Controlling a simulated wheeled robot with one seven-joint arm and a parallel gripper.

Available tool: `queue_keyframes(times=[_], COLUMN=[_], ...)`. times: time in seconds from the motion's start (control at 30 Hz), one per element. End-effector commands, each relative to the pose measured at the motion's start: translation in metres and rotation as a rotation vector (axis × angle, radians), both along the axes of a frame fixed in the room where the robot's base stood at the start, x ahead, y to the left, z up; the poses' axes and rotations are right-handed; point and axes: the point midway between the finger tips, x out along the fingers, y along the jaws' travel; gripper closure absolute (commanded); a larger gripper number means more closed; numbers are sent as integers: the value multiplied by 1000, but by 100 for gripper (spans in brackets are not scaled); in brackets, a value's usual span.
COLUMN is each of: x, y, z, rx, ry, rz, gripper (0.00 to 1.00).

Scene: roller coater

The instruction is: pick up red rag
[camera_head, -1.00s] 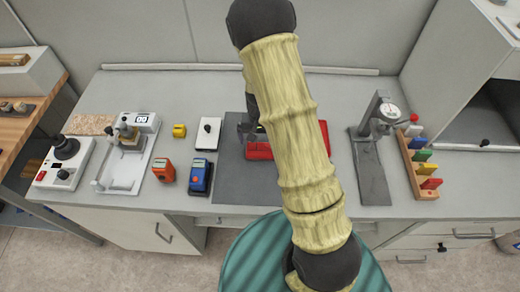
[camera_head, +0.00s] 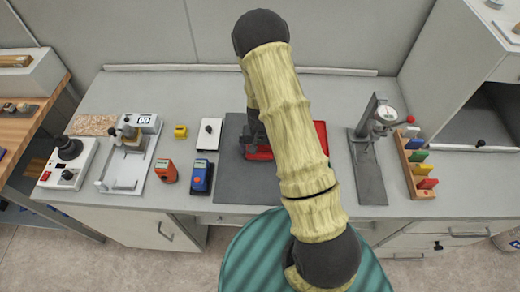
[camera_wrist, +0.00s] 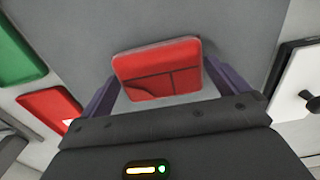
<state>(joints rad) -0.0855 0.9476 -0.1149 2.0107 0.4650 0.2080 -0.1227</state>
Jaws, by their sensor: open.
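The wrist view shows a red, flat, rounded piece with dark lines (camera_wrist: 158,68), which I take to be the red rag. It lies on the grey mat between the two fingers of my gripper (camera_wrist: 160,75). The fingers are open, one on each side of it; whether they touch it I cannot tell. In the head view my gripper (camera_head: 254,136) is over the mat, and red shows on both sides of my arm (camera_head: 321,134). My arm hides the middle of that red area.
The grey mat (camera_head: 232,186) lies on the bench. A white plate with a black knob (camera_head: 208,135) and blue device (camera_head: 201,176) are left of it. A dial gauge stand (camera_head: 368,170) and wooden rack (camera_head: 412,175) are right. The wrist view shows a green piece (camera_wrist: 16,52).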

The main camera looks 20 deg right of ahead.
Motion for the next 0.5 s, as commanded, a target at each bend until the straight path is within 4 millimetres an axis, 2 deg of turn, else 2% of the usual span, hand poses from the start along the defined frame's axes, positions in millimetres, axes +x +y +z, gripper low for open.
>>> queue_keyframes(times=[0.5], x=[0], y=[0], z=[-5], rx=[1], ry=[0], rz=[1], gripper=[0])
